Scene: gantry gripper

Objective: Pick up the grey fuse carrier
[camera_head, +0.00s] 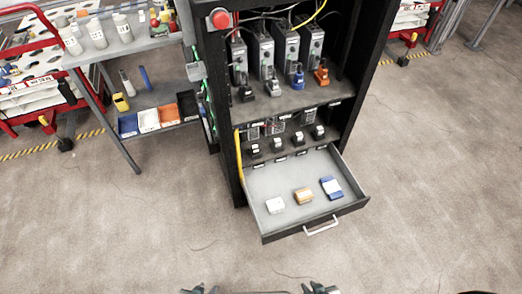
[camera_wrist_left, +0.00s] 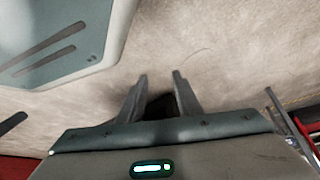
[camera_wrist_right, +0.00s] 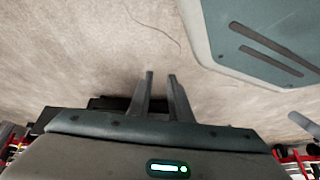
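A grey fuse carrier (camera_head: 273,87) appears to be the grey block on the cabinet's upper shelf, between a black one (camera_head: 247,93) and a blue one (camera_head: 297,80); an orange one (camera_head: 321,76) is at the right. A whitish-grey block (camera_head: 275,205) also lies in the open drawer, so I cannot be sure which is meant. My left gripper (camera_head: 200,290) and right gripper (camera_head: 320,288) show at the bottom edge, far from the cabinet. In the left wrist view the left fingers (camera_wrist_left: 160,76) are apart and empty. In the right wrist view the right fingers (camera_wrist_right: 161,75) are apart and empty.
The pulled-out drawer (camera_head: 262,222) also holds an orange block (camera_head: 303,196) and a blue block (camera_head: 331,188). Several black-and-white pieces stand on the lower shelf. A red button (camera_head: 220,18) is on the cabinet. A grey cart (camera_head: 130,45) stands left. The floor before the drawer is clear.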

